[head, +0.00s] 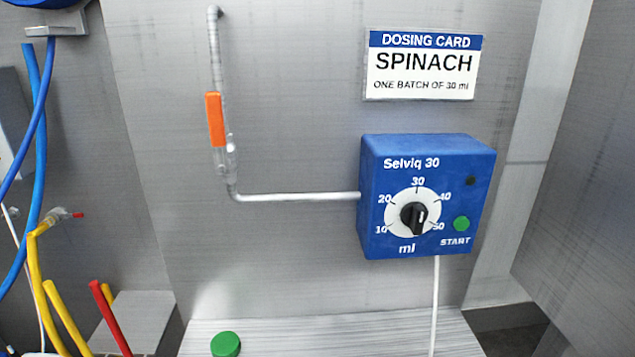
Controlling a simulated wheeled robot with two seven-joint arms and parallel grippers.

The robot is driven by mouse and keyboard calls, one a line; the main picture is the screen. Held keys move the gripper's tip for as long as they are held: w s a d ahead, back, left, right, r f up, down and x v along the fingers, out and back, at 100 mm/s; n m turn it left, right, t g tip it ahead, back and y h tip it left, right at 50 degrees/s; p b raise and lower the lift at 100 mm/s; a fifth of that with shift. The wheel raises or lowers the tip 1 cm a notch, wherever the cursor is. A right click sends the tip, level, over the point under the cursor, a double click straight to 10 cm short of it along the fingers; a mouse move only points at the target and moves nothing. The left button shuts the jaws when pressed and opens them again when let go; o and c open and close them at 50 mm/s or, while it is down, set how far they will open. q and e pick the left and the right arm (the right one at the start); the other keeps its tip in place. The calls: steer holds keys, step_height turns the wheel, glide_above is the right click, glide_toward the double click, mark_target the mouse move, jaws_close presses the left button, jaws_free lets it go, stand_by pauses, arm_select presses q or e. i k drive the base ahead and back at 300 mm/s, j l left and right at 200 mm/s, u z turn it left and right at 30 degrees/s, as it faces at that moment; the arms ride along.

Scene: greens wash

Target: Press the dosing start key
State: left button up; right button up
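The green start key (461,224) is a round button at the lower right of the blue Selviq 30 dosing box (373,240), with START printed below it. Left of the key is a black dial knob (412,217) on a white scale from 10 to 50 ml. A short white mark shows on the knob's right side; I cannot tell its exact reading. A small lamp (470,181) above the key is dark. The dosing card (423,65) above the box reads SPINACH, one batch of 30 ml. Neither of my grippers is in view.
A metal pipe (295,197) enters the box from the left. The orange valve handle (215,119) lies along its vertical run. A green round cap (225,344) sits on the ledge below. Blue hoses (37,130), yellow and red tubes (110,318) crowd the left. Space before the box is clear.

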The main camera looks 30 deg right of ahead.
mark_target(462, 224)
steer(key=z, duration=1.6)
